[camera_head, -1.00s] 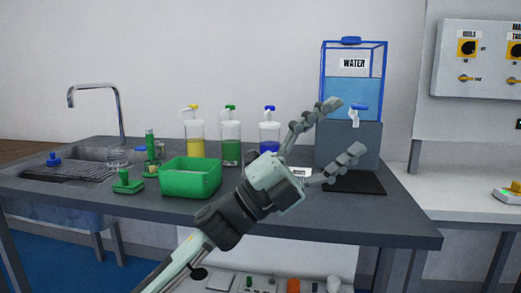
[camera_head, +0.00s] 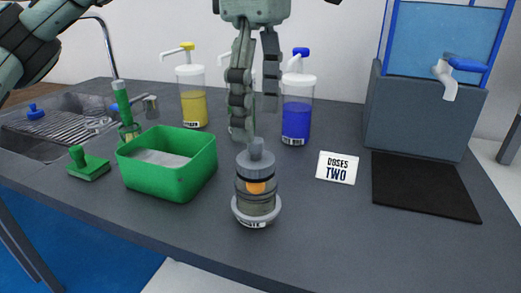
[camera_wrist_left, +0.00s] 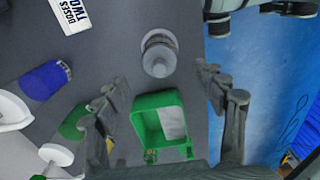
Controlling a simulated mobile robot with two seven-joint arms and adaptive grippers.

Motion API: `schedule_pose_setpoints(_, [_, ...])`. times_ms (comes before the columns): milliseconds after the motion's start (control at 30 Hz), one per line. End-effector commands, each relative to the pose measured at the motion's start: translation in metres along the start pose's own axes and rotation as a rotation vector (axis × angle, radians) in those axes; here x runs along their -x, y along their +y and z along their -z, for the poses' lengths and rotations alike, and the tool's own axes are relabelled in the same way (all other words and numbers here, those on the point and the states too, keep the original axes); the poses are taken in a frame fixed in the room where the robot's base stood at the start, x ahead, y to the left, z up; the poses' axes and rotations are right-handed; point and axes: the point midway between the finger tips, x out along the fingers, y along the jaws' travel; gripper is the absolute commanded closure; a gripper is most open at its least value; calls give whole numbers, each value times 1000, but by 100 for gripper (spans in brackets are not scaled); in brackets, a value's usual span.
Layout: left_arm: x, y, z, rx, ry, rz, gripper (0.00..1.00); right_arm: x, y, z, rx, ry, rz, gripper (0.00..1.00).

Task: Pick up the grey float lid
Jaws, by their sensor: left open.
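The grey float lid (camera_head: 255,165) is the round grey top with a small knob on a short canister. The canister (camera_head: 255,203) has an orange spot and stands upright near the counter's front edge. In the left wrist view the lid (camera_wrist_left: 158,60) shows from above, with its knob towards the camera. My left gripper (camera_head: 255,120) points down, open and empty, above and slightly behind the lid in the head view. In the left wrist view its fingers (camera_wrist_left: 172,98) are spread wide, with the lid beyond their tips. My right gripper is not seen.
A green bin (camera_head: 185,178) stands close left of the canister. A "DOSES TWO" card (camera_head: 337,168), a dark mat (camera_head: 425,187) and a water tank (camera_head: 445,45) are to the right. Yellow (camera_head: 193,103) and blue (camera_head: 297,118) bottles stand behind. The front edge is close.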

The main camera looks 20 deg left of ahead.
Motion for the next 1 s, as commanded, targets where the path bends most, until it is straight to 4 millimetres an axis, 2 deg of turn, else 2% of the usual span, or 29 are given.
schedule_pose_setpoints(300, [-46,2,5,-2,-4,5,29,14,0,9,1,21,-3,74])
schedule_pose_setpoints(400, [-56,2,5,-1,-5,1,29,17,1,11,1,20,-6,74])
schedule_pose_setpoints(700, [-59,2,5,1,-5,0,29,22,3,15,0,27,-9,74])
schedule_pose_setpoints(1000, [-59,2,5,1,-5,0,66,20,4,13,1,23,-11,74])
